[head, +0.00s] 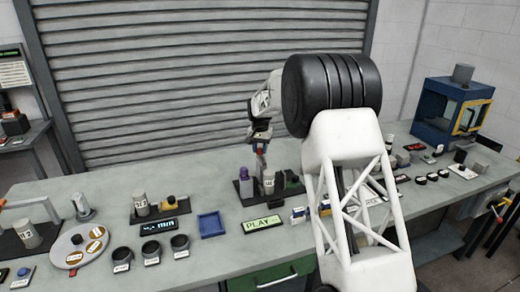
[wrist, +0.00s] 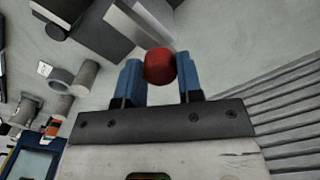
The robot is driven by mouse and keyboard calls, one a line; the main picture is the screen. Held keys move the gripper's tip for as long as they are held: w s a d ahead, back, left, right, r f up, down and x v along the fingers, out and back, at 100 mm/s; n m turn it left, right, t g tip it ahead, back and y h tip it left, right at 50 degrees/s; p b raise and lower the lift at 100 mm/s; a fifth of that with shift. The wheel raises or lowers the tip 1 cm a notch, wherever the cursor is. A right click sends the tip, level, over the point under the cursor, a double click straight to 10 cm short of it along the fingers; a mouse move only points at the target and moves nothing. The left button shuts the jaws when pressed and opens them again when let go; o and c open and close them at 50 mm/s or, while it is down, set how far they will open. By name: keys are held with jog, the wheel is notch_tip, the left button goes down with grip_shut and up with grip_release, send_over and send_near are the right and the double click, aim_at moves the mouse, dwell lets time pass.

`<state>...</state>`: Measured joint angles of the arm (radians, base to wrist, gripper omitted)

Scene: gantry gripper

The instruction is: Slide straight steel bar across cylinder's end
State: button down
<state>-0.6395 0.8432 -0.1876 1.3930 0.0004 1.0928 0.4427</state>
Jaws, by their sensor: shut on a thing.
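My gripper (head: 261,146) is over the middle of the bench, above a black tray. In the wrist view its two blue fingers (wrist: 159,75) are shut on a red, round-ended piece (wrist: 159,66). A pale grey, straight-edged metal shape (wrist: 138,22) lies just beyond the red piece. I cannot tell whether the two are joined, or whether this is the steel bar. A small pale labelled cylinder (head: 268,184) stands upright on the tray, below my gripper. Its end is too small to make out clearly.
A purple bottle (head: 245,183) and a dark block (head: 292,184) stand close beside the pale cylinder. A green PLAY sign (head: 262,224) is in front. A blue tray (head: 211,224) and several black round pots (head: 151,252) are left. The shutter (head: 200,90) rises behind the bench.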

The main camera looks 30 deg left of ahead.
jog(key=shift+s+d, duration=3.1)
jog(key=shift+d, duration=0.05)
jog(key=c, duration=0.8)
grip_release()
jog(key=shift+r, duration=0.15)
notch_tip(320, 180, up, 8)
jog(key=shift+f, duration=0.2)
